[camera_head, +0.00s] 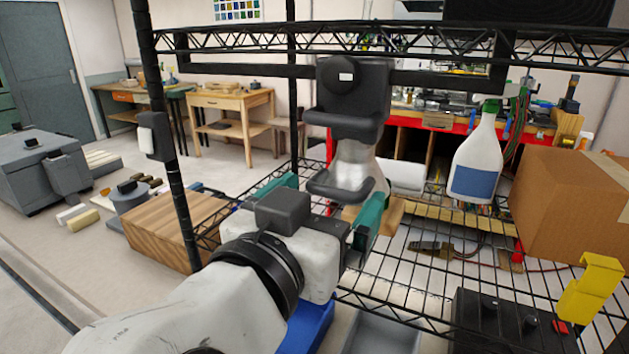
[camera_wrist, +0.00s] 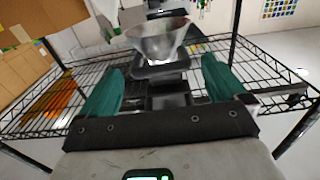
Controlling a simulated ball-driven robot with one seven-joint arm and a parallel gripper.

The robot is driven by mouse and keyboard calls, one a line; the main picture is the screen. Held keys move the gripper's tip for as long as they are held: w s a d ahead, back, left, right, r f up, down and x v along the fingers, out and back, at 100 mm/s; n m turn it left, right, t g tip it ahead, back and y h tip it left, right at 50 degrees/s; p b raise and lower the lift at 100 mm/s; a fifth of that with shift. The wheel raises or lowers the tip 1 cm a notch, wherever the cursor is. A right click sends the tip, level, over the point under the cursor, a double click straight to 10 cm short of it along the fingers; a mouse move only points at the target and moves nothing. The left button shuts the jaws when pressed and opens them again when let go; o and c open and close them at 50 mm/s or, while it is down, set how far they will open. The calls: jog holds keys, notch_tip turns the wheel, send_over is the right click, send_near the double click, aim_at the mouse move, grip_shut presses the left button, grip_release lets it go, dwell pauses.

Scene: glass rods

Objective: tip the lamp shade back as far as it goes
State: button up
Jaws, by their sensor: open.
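The lamp appears to be the dark fixture (camera_head: 350,95) in front of the black rail. A silvery, cone-like shade (camera_head: 358,160) shows below its upper block, with a dark curved piece under it. The shade (camera_wrist: 158,40) also shows in the wrist view, wide end up in that picture, above a dark bracket (camera_wrist: 160,70). My gripper (camera_head: 332,190) is open, its teal fingers apart. In the wrist view, the shade lies ahead, between and beyond the fingertips (camera_wrist: 162,68). I see no contact, though my gripper hides the lamp's lower part in the head view.
A black wire rack surrounds the lamp, with a rail (camera_head: 430,80) above and a post (camera_head: 170,150) at left. A white bottle (camera_head: 474,170) and cardboard box (camera_head: 575,210) stand at right. A yellow object (camera_head: 592,285) and black box (camera_head: 515,325) are at front right.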

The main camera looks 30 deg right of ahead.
jog(key=shift+x, duration=1.2)
jog(key=shift+c, duration=0.4)
jog(key=c, duration=1.3)
jog(key=f+t+h+b, duration=0.1)
jog(key=b, duration=0.3)
jog(key=w+d+f+h+b, duration=0.1)
jog(key=b, duration=0.3)
jog(key=d+f+t+h+b, duration=0.1)
jog(key=b, duration=0.3)
jog(key=shift+w+d+f+t+h, duration=0.2)
jog(key=shift+w+f+t+h, duration=0.1)
jog(key=shift+w, duration=0.05)
jog(key=d+t+h+b, duration=0.1)
jog(key=b, duration=0.3)
jog(key=shift+w+f, duration=0.15)
jog(key=shift+w, duration=0.25)
jog(key=shift+w+d+b, duration=0.2)
jog(key=shift+d+b, duration=0.05)
jog(key=shift+b, duration=0.4)
jog(key=shift+w+d+b, duration=0.55)
jog(key=shift+d+b, duration=0.2)
jog(key=shift+b, duration=0.05)
jog(key=shift+d+f, duration=0.1)
